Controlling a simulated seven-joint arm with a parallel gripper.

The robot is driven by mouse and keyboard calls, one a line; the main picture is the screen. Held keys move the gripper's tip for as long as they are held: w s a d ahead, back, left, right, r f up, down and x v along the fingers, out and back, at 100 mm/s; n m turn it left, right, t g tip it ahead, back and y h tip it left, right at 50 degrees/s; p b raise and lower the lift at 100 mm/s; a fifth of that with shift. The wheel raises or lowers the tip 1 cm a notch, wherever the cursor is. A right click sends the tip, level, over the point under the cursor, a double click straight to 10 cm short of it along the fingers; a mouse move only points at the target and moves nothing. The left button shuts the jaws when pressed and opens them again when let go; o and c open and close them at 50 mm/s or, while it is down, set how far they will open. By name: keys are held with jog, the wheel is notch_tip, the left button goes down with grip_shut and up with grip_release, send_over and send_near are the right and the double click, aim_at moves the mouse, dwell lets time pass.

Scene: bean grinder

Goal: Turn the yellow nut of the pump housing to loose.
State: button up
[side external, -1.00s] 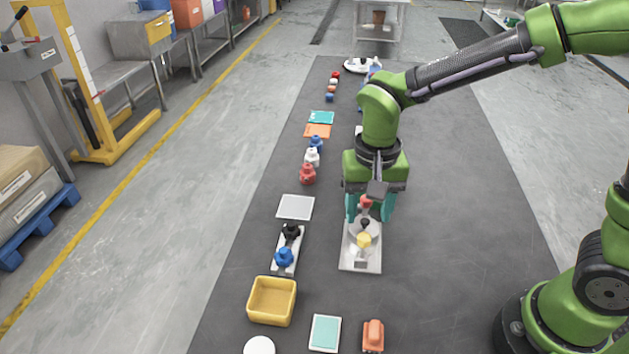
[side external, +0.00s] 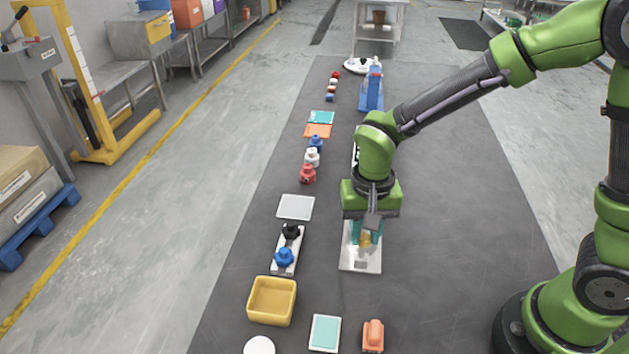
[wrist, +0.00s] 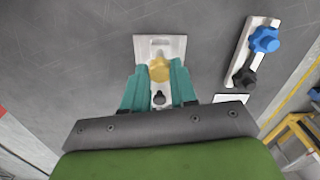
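The pump housing is a pale grey plate (side external: 361,265) on the dark mat, and it also shows in the wrist view (wrist: 177,42). The yellow nut (wrist: 159,69) sits near one end of it, and a small part of the nut (side external: 366,239) shows in the side view. My gripper (wrist: 160,68) points down over the housing, with one teal finger on each side of the yellow nut, against its sides. A black knob (wrist: 159,98) stands on the housing between the fingers, nearer my palm. My gripper hides the rest of the housing in the side view.
A second plate (side external: 284,265) with a blue knob (side external: 283,257) and a black knob (side external: 291,231) lies to the left. A yellow bin (side external: 271,301), a teal-topped pad (side external: 325,333) and an orange object (side external: 373,335) are nearer the camera. The mat right of the housing is clear.

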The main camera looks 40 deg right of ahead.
grip_shut()
jog(key=shift+n, duration=0.3)
jog(key=n, duration=0.3)
jog(key=shift+n, duration=0.3)
jog(key=n, duration=1.3)
jog(key=shift+n, duration=0.3)
